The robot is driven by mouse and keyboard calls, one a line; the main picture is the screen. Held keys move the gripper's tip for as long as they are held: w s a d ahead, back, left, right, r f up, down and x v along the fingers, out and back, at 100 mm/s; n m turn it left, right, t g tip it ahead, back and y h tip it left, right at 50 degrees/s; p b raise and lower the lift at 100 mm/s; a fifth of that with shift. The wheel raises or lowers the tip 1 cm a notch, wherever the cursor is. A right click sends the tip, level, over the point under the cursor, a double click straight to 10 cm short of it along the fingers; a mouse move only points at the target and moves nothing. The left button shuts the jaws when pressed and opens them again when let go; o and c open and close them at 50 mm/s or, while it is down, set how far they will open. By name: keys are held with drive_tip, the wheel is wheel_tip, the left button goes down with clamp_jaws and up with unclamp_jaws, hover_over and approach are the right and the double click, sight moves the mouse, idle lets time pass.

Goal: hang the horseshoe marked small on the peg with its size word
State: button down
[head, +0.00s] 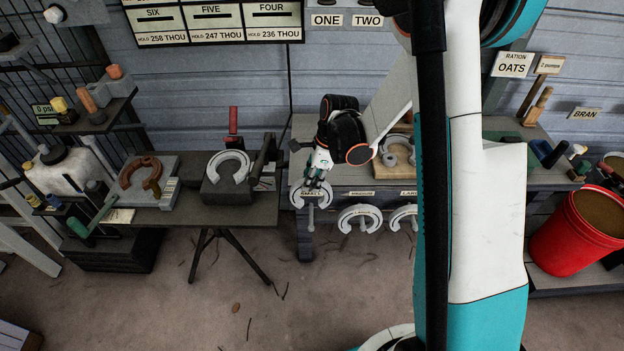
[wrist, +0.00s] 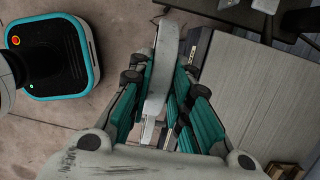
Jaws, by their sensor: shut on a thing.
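My gripper (head: 318,172) is shut on a pale grey horseshoe (head: 298,197) at the front edge of the right bench. In the wrist view the horseshoe (wrist: 158,80) stands edge-on between the teal fingers (wrist: 155,100). In the head view it surrounds part of the label SMALL (head: 311,193), its curve upward. A grey peg (head: 311,216) shows just below the label, under the horseshoe's curve. I cannot tell whether the horseshoe touches the peg. Its size marking is not readable.
Pale horseshoes hang below the MEDIUM (head: 360,192) and LARGE labels, one on the medium side (head: 344,220), another (head: 396,219) partly behind my arm. A rusty horseshoe (head: 128,172) and another pale one (head: 217,162) lie on blocks to the left. A red bucket (head: 570,238) stands right.

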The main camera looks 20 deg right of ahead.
sight(322, 191)
drive_tip(key=shift+s+d+f+b+x, duration=0.2)
drive_tip(key=shift+d+b+x, duration=0.65)
drive_tip(key=shift+x, duration=1.7)
drive_tip(key=shift+s+d+f+b+x, duration=0.15)
drive_tip(key=shift+d+b+x, duration=0.15)
drive_tip(key=shift+b+x, duration=1.65)
drive_tip(key=shift+s+d+f+b+x, duration=0.15)
drive_tip(key=shift+d+b+x, duration=0.4)
drive_tip(key=shift+x, duration=2.6)
drive_tip(key=shift+f, duration=0.3)
drive_tip(key=c, duration=1.4)
unclamp_jaws()
drive_tip(key=shift+r, duration=0.1)
drive_tip(key=v, duration=1.1)
drive_tip(key=shift+s+d+r, duration=0.1)
drive_tip(key=shift+d+r, duration=0.15)
drive_tip(key=shift+r, duration=0.1)
